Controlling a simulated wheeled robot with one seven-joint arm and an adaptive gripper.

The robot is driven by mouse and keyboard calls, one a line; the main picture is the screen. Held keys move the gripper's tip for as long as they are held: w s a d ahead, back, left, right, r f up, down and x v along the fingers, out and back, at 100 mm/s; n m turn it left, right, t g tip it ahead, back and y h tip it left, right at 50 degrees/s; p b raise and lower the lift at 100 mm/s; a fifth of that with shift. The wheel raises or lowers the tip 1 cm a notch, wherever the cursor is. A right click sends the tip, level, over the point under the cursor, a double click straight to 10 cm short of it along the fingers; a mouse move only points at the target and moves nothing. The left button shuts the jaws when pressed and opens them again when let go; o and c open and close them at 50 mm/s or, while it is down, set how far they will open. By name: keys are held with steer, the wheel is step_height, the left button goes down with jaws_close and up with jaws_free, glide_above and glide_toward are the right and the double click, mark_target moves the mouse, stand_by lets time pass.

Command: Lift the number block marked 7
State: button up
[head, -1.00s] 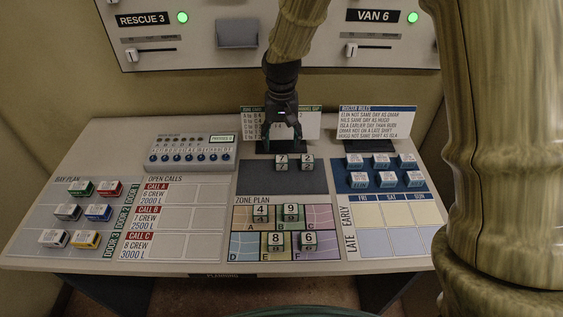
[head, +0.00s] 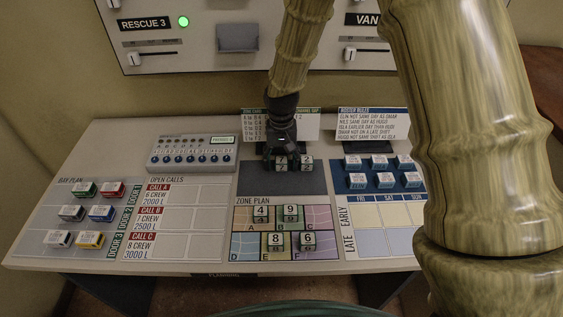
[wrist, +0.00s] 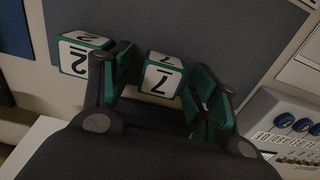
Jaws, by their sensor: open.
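The number block marked 7 (wrist: 159,78) is a white and green cube on the dark grey pad (head: 262,185). It also shows in the head view (head: 281,164), partly covered by my gripper. My gripper (wrist: 168,82) is open, with one finger on each side of the 7 block in the wrist view. Whether the fingers touch it I cannot tell. The block marked 2 (wrist: 82,53) stands just beyond the left finger in the wrist view. In the head view the 2 block (head: 307,164) is close to the right of the 7.
The zone plan (head: 238,224) in front of the pad carries blocks 4 (head: 261,213), 9 (head: 290,212), 8 (head: 276,241) and 6 (head: 307,240). Printed cards (head: 372,123) stand behind. A button box (head: 192,152) is at left and several blue-based name blocks (head: 384,180) at right.

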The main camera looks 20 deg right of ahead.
steer(key=c, duration=1)
steer(key=shift+r, duration=0.1)
